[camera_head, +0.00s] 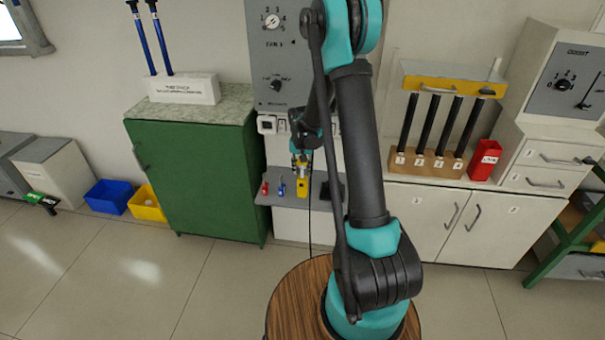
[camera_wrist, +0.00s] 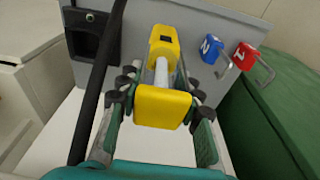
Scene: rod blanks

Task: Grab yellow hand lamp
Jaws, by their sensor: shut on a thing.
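The yellow hand lamp (camera_wrist: 164,107) has two yellow end blocks joined by a pale tube. It lies between the fingers of my gripper (camera_wrist: 160,90) in the wrist view, and the dark finger pads sit on both sides of it. My gripper is shut on the lamp. In the head view my gripper (camera_head: 299,158) is above the small grey shelf, with a yellow part of the lamp (camera_head: 303,188) showing below it. The fingers hide part of the lamp there, and I cannot tell whether its lower end touches the shelf.
A red padlock (camera_wrist: 245,56) numbered 1 and a blue padlock (camera_wrist: 212,48) numbered 2 are close beside the lamp. The grey shelf (camera_head: 285,200) is under a grey panel (camera_head: 275,60). A green cabinet (camera_head: 195,175) stands left, white cupboards (camera_head: 470,220) right.

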